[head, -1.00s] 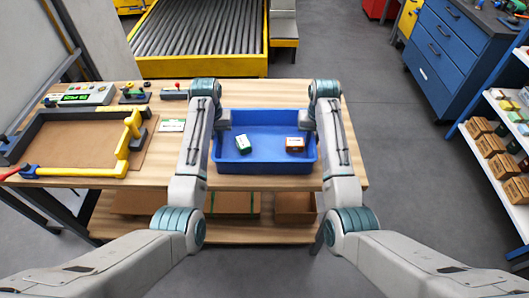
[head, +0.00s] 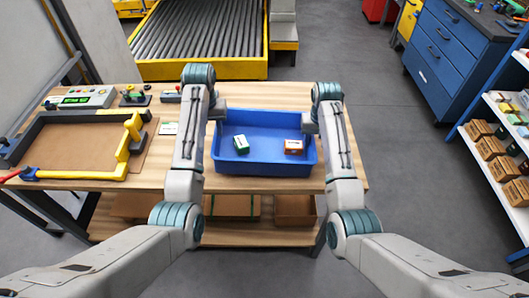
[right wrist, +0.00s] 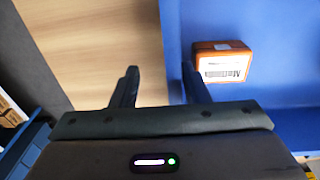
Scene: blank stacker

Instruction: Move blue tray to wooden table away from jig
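The blue tray (head: 262,168) sits on the wooden table (head: 346,176), right of the jig (head: 120,170), clear of it. A green and white box (head: 241,144) and an orange and white box (head: 293,147) lie in the tray. My left gripper (head: 217,114) is at the tray's left rim near the back; its fingers are too hidden to judge. My right gripper (head: 309,123) is at the right rim. In the right wrist view its fingers (right wrist: 160,88) are spread, one on each side of the tray wall, with a gap. The orange box (right wrist: 223,62) shows there inside the tray.
A control box (head: 85,97) and small devices stand at the table's back left. A roller conveyor (head: 205,40) lies behind the table. Blue drawers (head: 440,50) and a shelf of cartons (head: 490,148) stand at the right. Little bare tabletop lies right of the tray.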

